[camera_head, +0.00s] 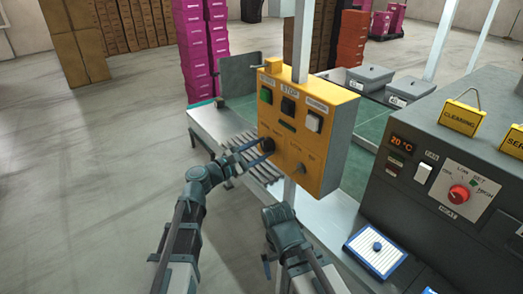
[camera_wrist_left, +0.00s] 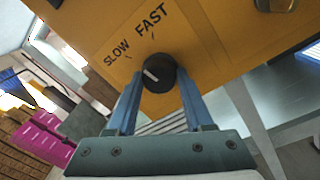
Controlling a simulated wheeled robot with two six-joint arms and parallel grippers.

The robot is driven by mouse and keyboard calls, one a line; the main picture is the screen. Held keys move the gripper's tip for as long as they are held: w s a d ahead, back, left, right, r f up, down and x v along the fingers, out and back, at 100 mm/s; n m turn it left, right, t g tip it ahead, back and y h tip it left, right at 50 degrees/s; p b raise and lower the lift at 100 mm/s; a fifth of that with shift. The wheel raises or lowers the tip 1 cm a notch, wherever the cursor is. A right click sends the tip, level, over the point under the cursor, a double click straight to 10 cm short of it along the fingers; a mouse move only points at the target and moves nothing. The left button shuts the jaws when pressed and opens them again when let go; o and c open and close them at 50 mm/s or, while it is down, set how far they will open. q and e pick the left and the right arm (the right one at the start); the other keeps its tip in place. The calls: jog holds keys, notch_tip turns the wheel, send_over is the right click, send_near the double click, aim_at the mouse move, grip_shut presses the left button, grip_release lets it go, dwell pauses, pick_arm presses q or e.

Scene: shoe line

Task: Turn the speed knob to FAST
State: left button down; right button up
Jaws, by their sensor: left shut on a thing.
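The speed knob (camera_wrist_left: 158,73) is a round black knob with a white pointer line, on a yellow control panel (camera_head: 335,145). In the left wrist view the words SLOW and FAST stand above it, each with a tick mark. The pointer line slants up and left, on the SLOW side. My left gripper (camera_head: 262,148) is shut on the knob, with one blue finger on each side of it in the left wrist view (camera_wrist_left: 158,88). In the head view the fingers partly hide the knob.
The panel also has a green button (camera_head: 266,95), a dark STOP button (camera_head: 288,105), a white switch (camera_head: 313,122) and another knob (camera_head: 302,168). A grey machine with a red heat knob (camera_head: 459,194) stands to the right. Open floor lies to the left.

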pick_arm(q)
jog(key=m, duration=0.4)
jog(key=shift+f+m, duration=0.1)
jog(key=shift+m, duration=0.3)
jog(key=m, duration=0.4)
jog(key=shift+h+b, duration=0.4)
jog(key=shift+m, duration=0.5)
jog(key=shift+c, duration=1.4)
grip_release()
jog(key=shift+a, duration=0.15)
jog(key=r+b+v, duration=0.1)
jog(key=v, duration=1.2)
jog(key=shift+a+f, duration=0.35)
jog(key=shift+f, duration=0.05)
